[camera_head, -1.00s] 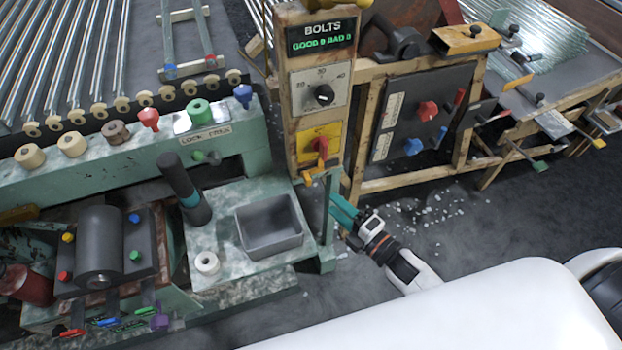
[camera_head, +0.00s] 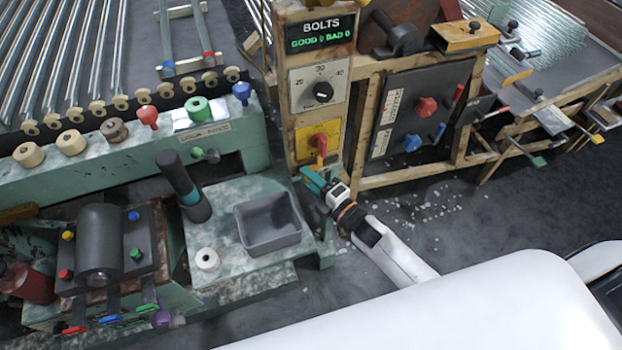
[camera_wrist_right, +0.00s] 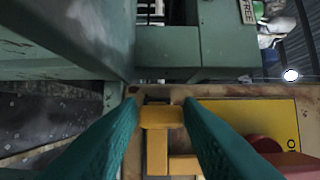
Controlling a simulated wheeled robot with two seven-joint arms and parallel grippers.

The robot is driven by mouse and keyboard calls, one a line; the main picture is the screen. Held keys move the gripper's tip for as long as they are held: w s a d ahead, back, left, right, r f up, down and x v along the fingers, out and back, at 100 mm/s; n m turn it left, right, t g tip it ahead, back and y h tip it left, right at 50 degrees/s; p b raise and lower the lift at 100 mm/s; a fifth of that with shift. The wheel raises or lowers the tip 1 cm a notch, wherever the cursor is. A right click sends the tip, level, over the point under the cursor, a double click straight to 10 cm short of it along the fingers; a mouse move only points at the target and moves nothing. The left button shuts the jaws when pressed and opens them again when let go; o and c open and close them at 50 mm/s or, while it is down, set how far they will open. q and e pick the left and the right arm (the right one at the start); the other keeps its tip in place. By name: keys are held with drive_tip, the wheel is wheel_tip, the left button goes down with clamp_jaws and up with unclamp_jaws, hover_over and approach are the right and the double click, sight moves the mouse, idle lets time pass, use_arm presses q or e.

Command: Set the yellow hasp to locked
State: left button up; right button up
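The yellow hasp (camera_wrist_right: 157,150) shows in the right wrist view as a yellow bar with a wider head, set on the worn wooden post. My right gripper (camera_wrist_right: 160,108) is open, with one teal finger on each side of the hasp's head. A gap shows between the head and at least the left finger; contact on the right is unclear. In the head view my right gripper (camera_head: 308,176) is at the lower part of the post, below the yellow panel (camera_head: 306,138), and mostly covers the hasp. My left gripper is not in view.
A red rotary handle (camera_head: 319,145) sits on the yellow panel close above the gripper. A green bench (camera_head: 225,190) with a grey bin (camera_head: 268,240) stands to the left. A wooden frame with a dark control panel (camera_head: 425,115) stands right. Open floor lies below it.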

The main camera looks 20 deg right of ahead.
sight(313, 168)
clamp_jaws()
drive_tip(key=shift+d, duration=1.4)
drive_tip(key=shift+o, duration=2)
unclamp_jaws()
drive_tip(key=shift+d, duration=0.15)
drive_tip(key=b+v, duration=0.1)
drive_tip(key=v, duration=1.1)
